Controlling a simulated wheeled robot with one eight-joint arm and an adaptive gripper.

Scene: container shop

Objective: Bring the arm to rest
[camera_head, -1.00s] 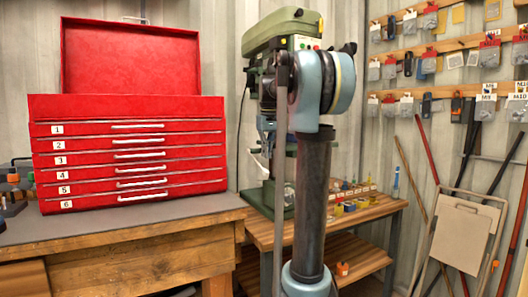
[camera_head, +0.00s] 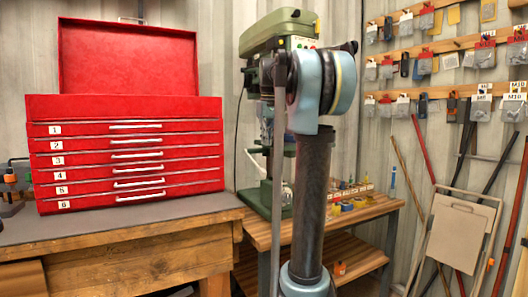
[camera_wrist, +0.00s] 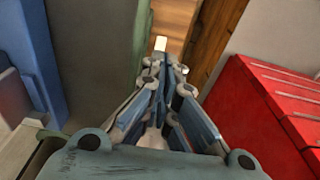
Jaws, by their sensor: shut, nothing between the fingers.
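My arm (camera_head: 313,185) stands upright in the middle of the head view, in front of the green drill press (camera_head: 283,35). My gripper (camera_wrist: 161,62) shows in the wrist view with its fingers closed together and nothing between them. The fingers point toward the top of the picture, where a brown wooden surface shows. My gripper cannot be made out in the head view.
A red tool chest (camera_head: 140,108) with an open lid and numbered drawers stands on the left workbench (camera_head: 130,262). It also shows right of my gripper in the wrist view (camera_wrist: 265,110). Tools hang on the right wall (camera_head: 450,45). A folding chair (camera_head: 458,235) leans there.

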